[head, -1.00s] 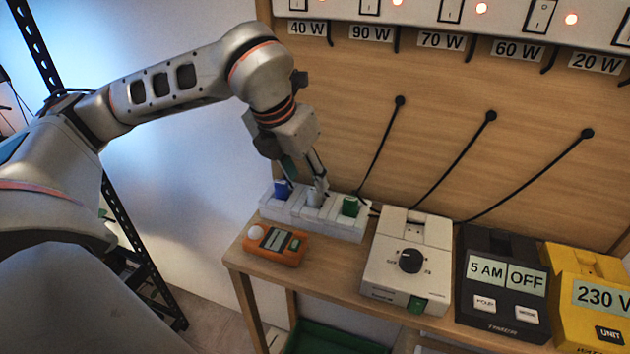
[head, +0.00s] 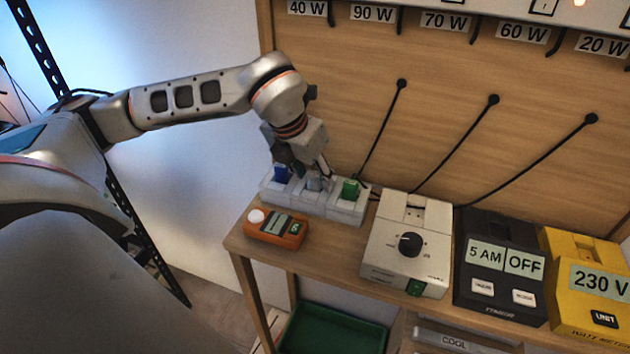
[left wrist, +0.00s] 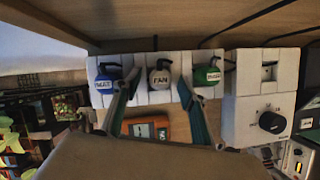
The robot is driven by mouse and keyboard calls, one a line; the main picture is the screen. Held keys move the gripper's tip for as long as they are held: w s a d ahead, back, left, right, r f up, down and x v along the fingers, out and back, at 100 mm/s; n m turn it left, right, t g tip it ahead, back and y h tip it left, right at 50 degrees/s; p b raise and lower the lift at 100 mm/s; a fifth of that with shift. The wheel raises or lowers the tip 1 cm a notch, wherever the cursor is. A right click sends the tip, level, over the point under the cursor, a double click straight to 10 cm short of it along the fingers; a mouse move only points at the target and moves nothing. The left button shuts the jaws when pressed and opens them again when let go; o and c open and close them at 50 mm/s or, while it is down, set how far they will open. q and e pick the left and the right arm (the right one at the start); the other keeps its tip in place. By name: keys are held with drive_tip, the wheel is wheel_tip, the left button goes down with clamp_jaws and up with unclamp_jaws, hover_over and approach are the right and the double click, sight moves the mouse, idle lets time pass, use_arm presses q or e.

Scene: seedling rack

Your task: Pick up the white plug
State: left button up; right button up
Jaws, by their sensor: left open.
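The white plug (left wrist: 160,76), labelled FAN, sits in the middle of a white power strip (head: 341,213). It stands between a blue plug (left wrist: 108,77) and a green plug (left wrist: 207,74). My left gripper (left wrist: 158,84) is open, with one finger on each side of the white plug in the left wrist view. In the head view the left gripper (head: 318,178) is down at the strip and partly hides the white plug (head: 313,185). I cannot tell whether the fingers touch it. My right gripper is not in view.
An orange meter (head: 272,230) lies in front of the strip. A white dial box (head: 407,245), a black timer (head: 497,272) and a yellow meter (head: 590,290) stand to the right. Black cords run along the wooden back panel (head: 450,110). A green tray (head: 330,332) is below.

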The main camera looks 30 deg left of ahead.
use_arm(q)
drive_tip(key=c, duration=1.2)
drive_tip(key=shift+r, duration=0.15)
